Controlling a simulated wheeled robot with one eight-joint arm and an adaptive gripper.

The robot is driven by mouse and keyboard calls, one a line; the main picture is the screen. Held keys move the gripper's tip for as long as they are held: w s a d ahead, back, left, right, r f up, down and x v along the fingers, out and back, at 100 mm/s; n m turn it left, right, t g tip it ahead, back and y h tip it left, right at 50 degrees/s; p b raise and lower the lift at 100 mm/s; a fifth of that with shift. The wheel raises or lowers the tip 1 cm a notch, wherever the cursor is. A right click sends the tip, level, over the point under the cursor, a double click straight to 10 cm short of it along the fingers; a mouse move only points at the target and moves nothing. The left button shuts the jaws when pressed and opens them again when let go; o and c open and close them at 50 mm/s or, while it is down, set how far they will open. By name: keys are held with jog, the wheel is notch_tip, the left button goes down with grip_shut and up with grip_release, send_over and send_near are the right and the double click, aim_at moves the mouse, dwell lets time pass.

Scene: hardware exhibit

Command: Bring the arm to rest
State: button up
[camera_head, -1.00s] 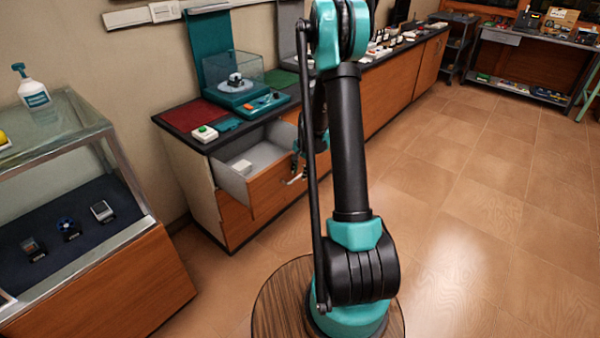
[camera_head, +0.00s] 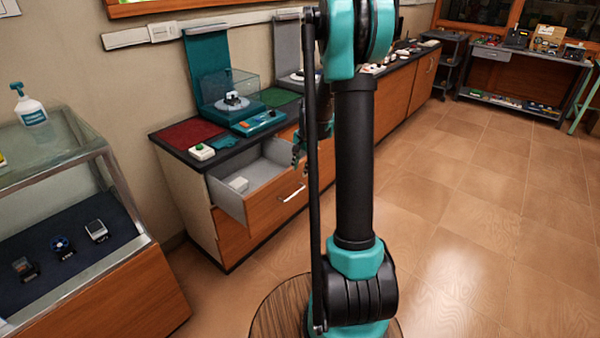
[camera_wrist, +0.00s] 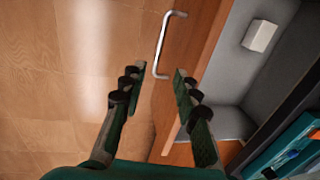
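My arm (camera_head: 355,165) stands upright in front of the head camera and hides part of the counter. My gripper (camera_wrist: 155,75) is open and empty in the wrist view, its two fingers spread apart above the drawer front. In the head view it is small, partly behind my arm, just above the open drawer (camera_head: 272,202). The drawer's metal handle (camera_wrist: 165,45) lies beyond the fingertips, not held. It also shows free in the head view (camera_head: 292,194).
A small white box (camera_head: 238,184) lies in the drawer. A glass display case (camera_head: 70,165) stands at the left. On the counter are a device under a clear cover (camera_head: 232,102) and a white box with a green button (camera_head: 202,152). The floor (camera_head: 470,220) at right is clear.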

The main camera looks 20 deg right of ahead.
jog(key=shift+s+r, duration=0.1)
jog(key=s+a+n, duration=0.1)
jog(key=s+n, duration=0.2)
jog(key=s, duration=0.6)
jog(key=s+a+r+n+t, duration=0.1)
jog(key=s+n, duration=0.3)
jog(key=s, duration=0.6)
jog(key=s+a+n+t+h, duration=0.1)
jog(key=s+a+n, duration=0.2)
jog(key=s, duration=0.7)
jog(key=shift+r+n, duration=0.2)
jog(key=shift+n, duration=0.1)
